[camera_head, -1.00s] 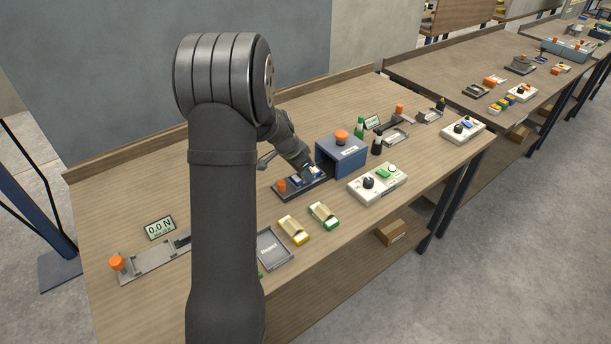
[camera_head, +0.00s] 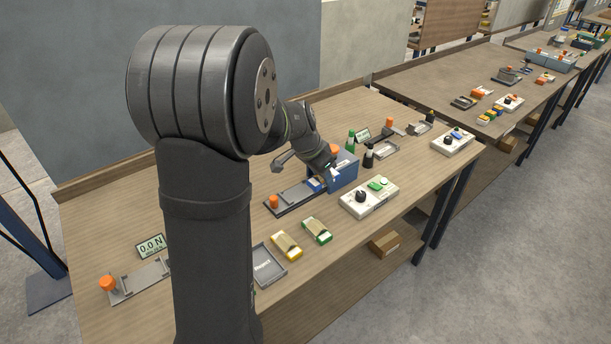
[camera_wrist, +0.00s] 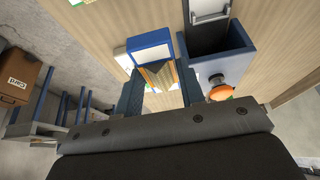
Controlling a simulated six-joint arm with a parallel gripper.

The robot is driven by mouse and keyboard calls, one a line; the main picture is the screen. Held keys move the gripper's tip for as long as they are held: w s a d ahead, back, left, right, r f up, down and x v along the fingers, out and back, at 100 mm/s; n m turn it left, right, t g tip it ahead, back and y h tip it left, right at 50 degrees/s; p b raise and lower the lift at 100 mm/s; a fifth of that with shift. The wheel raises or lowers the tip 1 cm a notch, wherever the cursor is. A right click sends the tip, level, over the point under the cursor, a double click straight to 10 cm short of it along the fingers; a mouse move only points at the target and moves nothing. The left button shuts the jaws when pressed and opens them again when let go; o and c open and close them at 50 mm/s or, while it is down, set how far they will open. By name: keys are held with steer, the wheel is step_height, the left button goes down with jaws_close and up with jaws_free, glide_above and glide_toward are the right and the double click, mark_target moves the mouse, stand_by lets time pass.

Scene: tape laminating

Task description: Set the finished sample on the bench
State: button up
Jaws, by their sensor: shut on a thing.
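My gripper (camera_wrist: 160,92) is shut on a small sample (camera_wrist: 158,74) with a beige-brown middle and a blue, white-faced part at its far end. Both dark blue fingers flank it in the wrist view. In the head view my gripper (camera_head: 330,175) is in front of the blue box (camera_head: 344,178), above the right end of a dark fixture (camera_head: 290,202) with an orange knob. The arm partly hides the box, and the held sample is hard to make out there. Bare bench (camera_head: 225,225) shows left of the fixture.
A white control box (camera_head: 369,198) stands right of the fixture. A yellow sample (camera_head: 286,246), a green sample (camera_head: 317,230) and a grey labelled tray (camera_head: 268,264) lie nearer the front. Green and black bottles stand behind the blue box, which is close beside the gripper.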

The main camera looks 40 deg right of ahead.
steer(key=s+d+n+t+y, duration=0.1)
steer(key=s+n+t+y, duration=0.35)
steer(key=s+n, duration=1.35)
glide_above(334, 219)
steer(key=s, duration=0.2)
steer(key=f, duration=0.6)
steer(key=shift+w+d+f, duration=0.1)
steer(key=shift+w+f, duration=0.1)
steer(key=shift+w, duration=0.05)
steer(key=shift+w+f, duration=0.1)
steer(key=shift+f, duration=1.95)
steer(key=shift+f, duration=0.15)
